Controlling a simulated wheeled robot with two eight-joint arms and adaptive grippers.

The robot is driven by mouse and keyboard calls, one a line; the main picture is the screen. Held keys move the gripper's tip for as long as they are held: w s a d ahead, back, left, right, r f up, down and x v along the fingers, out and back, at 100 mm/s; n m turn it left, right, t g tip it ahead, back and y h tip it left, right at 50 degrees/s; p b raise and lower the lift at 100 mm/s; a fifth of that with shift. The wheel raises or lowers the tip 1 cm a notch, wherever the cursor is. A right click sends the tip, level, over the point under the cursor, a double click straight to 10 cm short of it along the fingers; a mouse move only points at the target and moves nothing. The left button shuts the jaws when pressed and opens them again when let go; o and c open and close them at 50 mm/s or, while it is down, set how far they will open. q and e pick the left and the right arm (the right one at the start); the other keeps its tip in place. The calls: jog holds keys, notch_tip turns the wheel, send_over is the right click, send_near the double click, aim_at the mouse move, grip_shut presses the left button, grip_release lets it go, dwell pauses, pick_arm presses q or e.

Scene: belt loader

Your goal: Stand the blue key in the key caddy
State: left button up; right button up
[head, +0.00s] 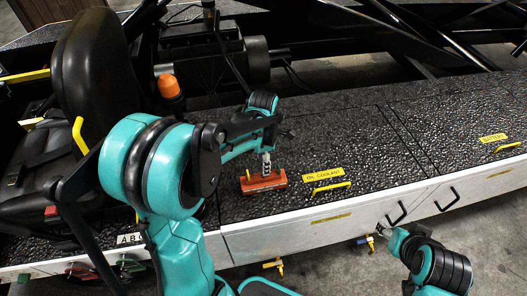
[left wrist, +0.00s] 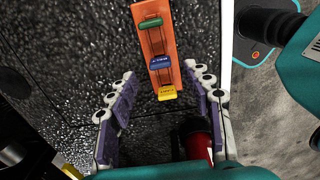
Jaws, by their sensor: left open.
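The orange key caddy (head: 265,184) sits on the black textured deck near its white front edge. In the left wrist view the caddy (left wrist: 155,28) carries a green-tagged key (left wrist: 150,22), the blue key (left wrist: 160,62) in the middle and a yellow-tagged key (left wrist: 167,95) at the near end. The blue tag lies over the caddy; I cannot tell how deep its key sits. My left gripper (head: 266,165) is just over the caddy; in its wrist view the fingers (left wrist: 160,74) are open, apart from the blue tag. My right gripper (head: 381,232) is beyond the deck's front edge, its fingers too small to read.
An oil coolant label (head: 323,174) and a yellow handle (head: 332,188) are on the deck right of the caddy. A black seat (head: 88,85) and an orange beacon (head: 169,87) stand at left. A red cylinder (left wrist: 198,146) shows low in the wrist view. The deck at right is mostly clear.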

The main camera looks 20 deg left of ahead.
pick_arm(q)
notch_tip(320, 180, up, 7)
dwell(0.3)
dwell(0.4)
jog(key=s+d+r+m+t, duration=0.1)
jog(key=s+m, duration=0.5)
jog(key=m, duration=0.6)
jog(key=s+d+r+m+t, duration=0.1)
jog(key=s+d+m+t, duration=0.3)
jog(key=m, duration=0.9)
jog(key=shift+s+t+b, duration=0.3)
jog(key=shift+s+t, duration=0.8)
jog(key=shift+s, duration=0.15)
jog(key=shift+d+f, duration=0.1)
